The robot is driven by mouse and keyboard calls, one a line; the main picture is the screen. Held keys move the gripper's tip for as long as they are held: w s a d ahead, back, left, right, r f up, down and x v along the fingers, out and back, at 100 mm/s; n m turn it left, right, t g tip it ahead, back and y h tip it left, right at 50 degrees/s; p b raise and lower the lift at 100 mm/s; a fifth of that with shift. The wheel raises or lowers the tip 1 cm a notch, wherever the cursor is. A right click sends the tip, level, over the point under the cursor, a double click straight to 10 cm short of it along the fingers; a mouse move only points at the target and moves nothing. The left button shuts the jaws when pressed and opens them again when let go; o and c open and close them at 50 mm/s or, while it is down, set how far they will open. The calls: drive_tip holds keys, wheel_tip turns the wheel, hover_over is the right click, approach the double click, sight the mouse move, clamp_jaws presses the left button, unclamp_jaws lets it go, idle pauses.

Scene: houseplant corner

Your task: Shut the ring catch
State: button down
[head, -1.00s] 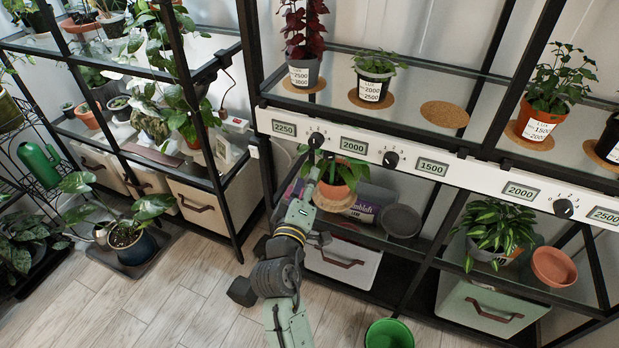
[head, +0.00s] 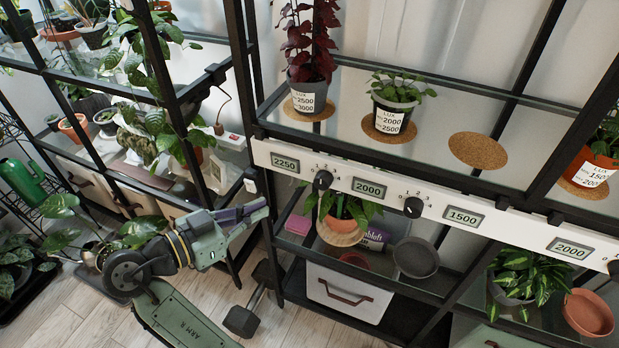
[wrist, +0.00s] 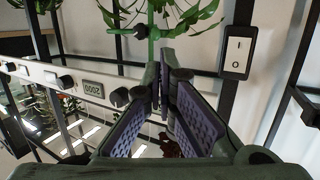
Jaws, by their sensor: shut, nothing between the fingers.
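My gripper (head: 266,208) is shut and empty, left of the orange-potted plant (head: 343,212) and in front of the shelf post in the head view. In the wrist view its purple-padded fingers (wrist: 168,78) come together at the tips. A thin green piece with side arms (wrist: 153,35) shows just beyond the fingertips there, among leaves. I cannot tell whether it is the ring catch, or whether it touches the fingers. I can make out no ring catch for certain in the head view.
A white panel (head: 330,183) with black knobs runs along the shelf front. A rocker switch (wrist: 238,55) is on a post near my gripper. A dumbbell-like black object (head: 243,320) is on the floor. Potted plants, including a red-leaved one (head: 308,95), stand on glass shelves.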

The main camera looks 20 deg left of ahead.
drive_tip(key=p+x, duration=0.3)
drive_tip(key=x, duration=1)
drive_tip(key=shift+w+d+f, duration=0.25)
drive_tip(key=shift+d, duration=0.05)
drive_tip(key=shift+d+n+y+b, duration=0.6)
drive_tip(key=shift+d+y+b, duration=0.2)
drive_tip(key=shift+d, duration=0.05)
drive_tip(key=shift+s, duration=0.1)
